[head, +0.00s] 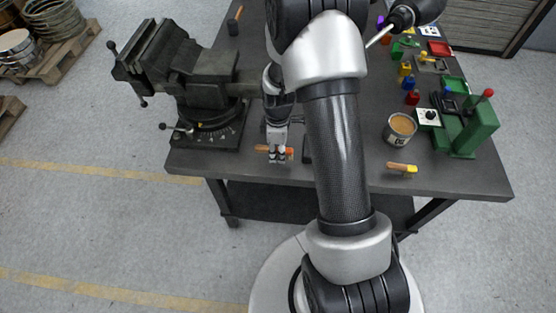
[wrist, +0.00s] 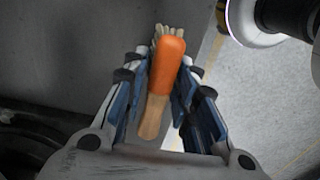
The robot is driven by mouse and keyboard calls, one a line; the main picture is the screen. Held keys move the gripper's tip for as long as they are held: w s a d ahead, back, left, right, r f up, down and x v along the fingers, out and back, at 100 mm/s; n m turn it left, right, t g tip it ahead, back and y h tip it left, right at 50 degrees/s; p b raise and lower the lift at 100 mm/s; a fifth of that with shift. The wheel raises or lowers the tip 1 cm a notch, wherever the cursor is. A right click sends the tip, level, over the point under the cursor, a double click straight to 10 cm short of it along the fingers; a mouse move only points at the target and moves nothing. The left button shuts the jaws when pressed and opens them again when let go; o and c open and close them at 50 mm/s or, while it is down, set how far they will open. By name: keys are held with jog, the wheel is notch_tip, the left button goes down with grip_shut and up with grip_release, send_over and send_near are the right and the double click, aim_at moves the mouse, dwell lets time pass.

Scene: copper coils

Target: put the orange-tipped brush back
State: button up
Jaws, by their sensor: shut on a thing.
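The orange-tipped brush (wrist: 165,72) has an orange end, a pale wooden handle and light bristles on its far side. In the wrist view it lies lengthwise between the two fingers of my gripper (wrist: 160,95), which are shut on it. In the head view my gripper (head: 277,158) is low at the front edge of the dark table, right of the vise, with the brush (head: 263,149) held crosswise in it. I cannot tell whether the brush touches the table top. Part of the brush is hidden by the fingers.
A large dark vise (head: 190,85) stands left of my gripper. A green block device (head: 476,128) and several small coloured items fill the right side of the table (head: 450,182).

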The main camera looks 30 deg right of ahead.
aim_at(278, 164)
jog(key=shift+f+b, duration=0.65)
jog(key=shift+f, duration=1.5)
jog(key=shift+f, duration=0.25)
jog(key=o, duration=1)
jog(key=shift+r, duration=0.1)
